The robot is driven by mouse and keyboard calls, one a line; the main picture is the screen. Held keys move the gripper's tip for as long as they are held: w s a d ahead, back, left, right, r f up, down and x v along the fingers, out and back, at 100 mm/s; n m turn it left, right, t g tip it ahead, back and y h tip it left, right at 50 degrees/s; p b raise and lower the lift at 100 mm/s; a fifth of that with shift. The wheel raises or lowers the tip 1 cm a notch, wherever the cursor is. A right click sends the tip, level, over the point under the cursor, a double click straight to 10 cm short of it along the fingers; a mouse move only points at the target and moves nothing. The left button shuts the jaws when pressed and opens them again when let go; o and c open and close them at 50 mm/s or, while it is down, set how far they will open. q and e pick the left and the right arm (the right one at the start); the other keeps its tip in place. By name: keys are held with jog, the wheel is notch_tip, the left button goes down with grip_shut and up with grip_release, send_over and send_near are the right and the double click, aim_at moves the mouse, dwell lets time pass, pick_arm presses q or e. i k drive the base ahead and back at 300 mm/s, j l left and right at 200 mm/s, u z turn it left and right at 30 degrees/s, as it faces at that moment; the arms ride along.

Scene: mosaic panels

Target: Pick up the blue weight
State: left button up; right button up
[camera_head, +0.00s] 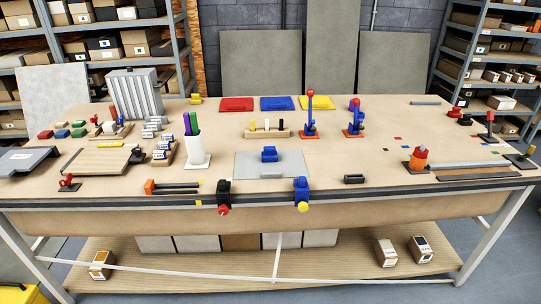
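A small blue block-like object (269,154), which looks like the blue weight, sits on a grey plate (250,170) near the middle of the workbench. It has a raised, narrower top. Nothing covers it from this view, and bare plate surrounds it. Neither of my grippers nor my arms show in the head view, so their position and opening cannot be seen.
Behind the plate stand a small wooden rack (267,133) and a red-and-blue clamp (310,120). A white pen holder (196,150) is to its left. A black-and-red clamp (223,192) and a blue-and-yellow clamp (302,192) sit at the bench's front edge.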

aim_at(269, 154)
jog(key=i+j, duration=0.15)
jog(key=j, duration=0.2)
jog(key=i+j, duration=0.1)
jog(key=j, duration=0.2)
jog(key=i+j+z, duration=0.1)
jog(key=j, duration=0.25)
jog(key=i+j, duration=0.2)
jog(key=j, duration=0.15)
